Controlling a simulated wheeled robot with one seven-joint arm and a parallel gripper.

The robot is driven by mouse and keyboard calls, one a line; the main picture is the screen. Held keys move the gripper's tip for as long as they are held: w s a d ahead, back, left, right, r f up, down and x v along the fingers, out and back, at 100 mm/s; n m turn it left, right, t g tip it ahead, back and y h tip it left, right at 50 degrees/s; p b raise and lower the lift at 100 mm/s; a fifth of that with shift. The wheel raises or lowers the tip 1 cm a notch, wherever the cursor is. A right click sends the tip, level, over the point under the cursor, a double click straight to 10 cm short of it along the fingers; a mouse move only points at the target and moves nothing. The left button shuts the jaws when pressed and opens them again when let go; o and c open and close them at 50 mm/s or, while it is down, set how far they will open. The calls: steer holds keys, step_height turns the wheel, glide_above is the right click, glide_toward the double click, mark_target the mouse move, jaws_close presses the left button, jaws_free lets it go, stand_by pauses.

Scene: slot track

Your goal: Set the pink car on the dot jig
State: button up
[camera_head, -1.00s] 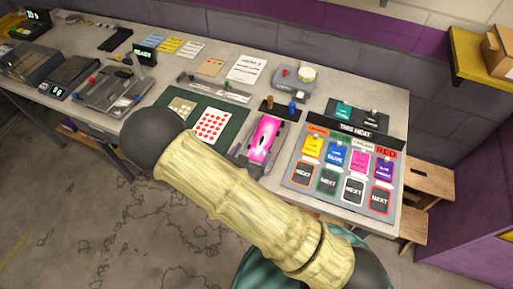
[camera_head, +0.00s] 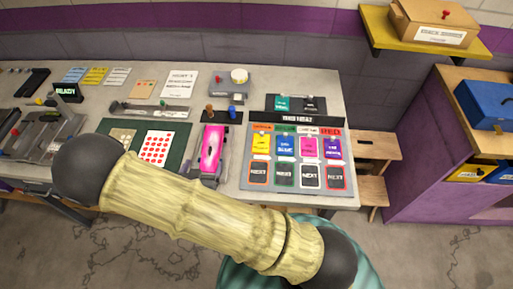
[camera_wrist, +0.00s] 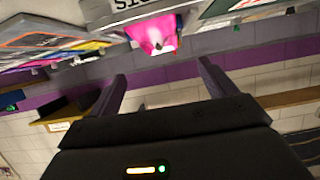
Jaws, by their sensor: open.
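The pink car (camera_head: 212,146) lies lengthwise on the workbench, on or beside a dark grey fixture (camera_head: 207,181). I cannot tell whether this fixture is the dot jig. A white sheet of red dots (camera_head: 157,147) lies left of the car on a dark green mat (camera_head: 184,136). A pink body, probably the car (camera_wrist: 156,34), shows at the top of the wrist view, beyond the fingers. My gripper (camera_wrist: 161,76) is open with nothing between its fingers. It is not seen in the head view, where my arm crosses the lower middle.
Right of the car is a board (camera_head: 296,188) with coloured cards. Two pegs on a dark base (camera_head: 222,117) stand behind the car. A wooden stool (camera_head: 372,148) and a purple cabinet (camera_head: 430,170) stand right of the bench. A yellow shelf (camera_head: 420,38) holds a box.

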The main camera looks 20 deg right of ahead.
steer(key=w+g, duration=0.1)
steer(key=d+r+g+y, duration=0.1)
steer(key=w+d+g+y, duration=0.1)
steer(key=shift+w+d+r+g, duration=0.1)
steer(key=shift+w+r+g, duration=0.2)
steer(key=shift+w+g, duration=0.1)
steer(key=s+d+r+n+g+y, duration=0.1)
steer(key=s+d+r+n+g, duration=0.1)
steer(key=s+d+r, duration=0.3)
steer(key=s+d+r+n+g+y, duration=0.1)
steer(key=s+d+r+g, duration=0.3)
steer(key=d+r, duration=0.5)
steer(key=s+d+n, duration=0.1)
steer(key=s+d, duration=0.1)
steer(key=d, duration=0.1)
steer(key=shift+s+g+y, duration=0.15)
steer(key=shift+g+y, duration=0.15)
steer(key=shift+y, duration=0.1)
